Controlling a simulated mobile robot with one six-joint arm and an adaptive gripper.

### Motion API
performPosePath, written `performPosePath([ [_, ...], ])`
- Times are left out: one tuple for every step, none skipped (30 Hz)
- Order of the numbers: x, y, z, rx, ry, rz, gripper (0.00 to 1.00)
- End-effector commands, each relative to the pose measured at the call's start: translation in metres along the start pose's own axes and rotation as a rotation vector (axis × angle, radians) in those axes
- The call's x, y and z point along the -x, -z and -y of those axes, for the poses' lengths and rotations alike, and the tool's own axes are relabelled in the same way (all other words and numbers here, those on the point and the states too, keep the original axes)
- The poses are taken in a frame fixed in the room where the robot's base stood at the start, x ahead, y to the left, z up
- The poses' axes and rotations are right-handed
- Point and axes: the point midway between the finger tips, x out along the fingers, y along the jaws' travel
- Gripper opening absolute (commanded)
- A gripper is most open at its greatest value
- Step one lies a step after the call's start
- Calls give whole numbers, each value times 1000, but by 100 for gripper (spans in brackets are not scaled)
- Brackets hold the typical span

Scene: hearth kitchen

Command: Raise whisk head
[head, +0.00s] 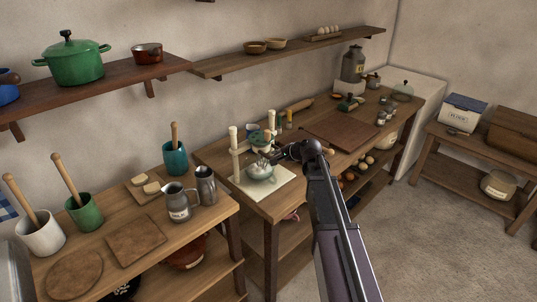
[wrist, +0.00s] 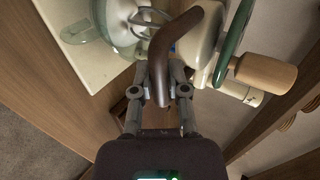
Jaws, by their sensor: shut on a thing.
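The whisk stand is cream and green, and its head (head: 258,140) is over a pale board on the middle counter. A brown curved handle (wrist: 178,38) rises between my gripper's fingers in the wrist view. My gripper (wrist: 163,88) is shut on this handle; it also shows in the head view (head: 285,153), at the right of the stand. The wire whisk (wrist: 148,18) is at the glass bowl (wrist: 112,22); whether its tip is inside the bowl I cannot tell. A green wheel (wrist: 232,45) and wooden crank knob (wrist: 266,73) are on the right in the wrist view.
The pale board (head: 276,190) lies under the bowl. Metal jugs (head: 179,203) are on the near left counter. A dark cutting board (head: 343,130) lies farther right. Shelves run along the wall; open floor is at the right.

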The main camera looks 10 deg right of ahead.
Motion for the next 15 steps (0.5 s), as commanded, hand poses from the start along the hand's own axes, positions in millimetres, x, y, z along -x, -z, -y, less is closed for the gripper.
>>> performPosePath([
  [2, 0, 3, 1, 0, -2, 0],
  [3, 0, 4, 1, 0, -2, 0],
  [4, 0, 5, 1, 0, -2, 0],
  [4, 0, 6, 1, 0, -2, 0],
  [5, 0, 7, 1, 0, -2, 0],
  [6, 1, 8, 1, 0, -2, 0],
  [6, 1, 9, 1, 0, -2, 0],
  [7, 1, 10, 1, 0, -2, 0],
  [8, 1, 11, 1, 0, -2, 0],
  [8, 0, 12, 1, 0, -2, 0],
  [9, 1, 12, 1, 0, -2, 0],
  [10, 0, 14, 1, 0, -2, 0],
  [10, 1, 14, 1, 0, -2, 0],
  [11, 1, 15, 1, 0, -2, 0],
  [12, 1, 16, 1, 0, -2, 0],
])
